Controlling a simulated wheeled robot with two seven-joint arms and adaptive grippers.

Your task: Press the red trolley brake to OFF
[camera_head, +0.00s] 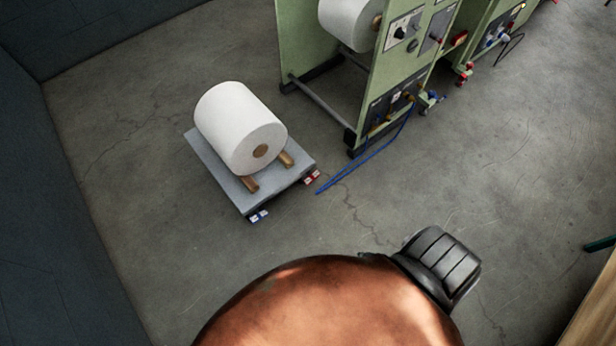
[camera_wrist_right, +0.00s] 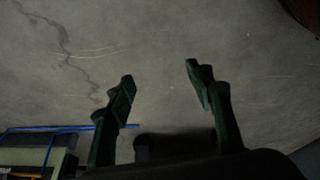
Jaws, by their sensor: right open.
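The low grey trolley (camera_head: 222,176) stands on the floor left of centre in the head view. A large white roll (camera_head: 235,125) lies on it between wooden chocks. The red brake pedal (camera_head: 312,177) is at the trolley's right front corner, with small white markings I cannot read. A blue-and-white pedal (camera_head: 259,217) is at its near front corner. My right gripper (camera_wrist_right: 160,74) is open and empty over bare floor in the right wrist view. No pedal shows between its fingers.
A green machine (camera_head: 385,75) with another white roll (camera_head: 347,22) stands behind and right of the trolley. A blue hose (camera_head: 365,157) runs from it across the floor near the red pedal. Dark walls (camera_head: 45,200) are at left. Floor in front of the trolley is clear.

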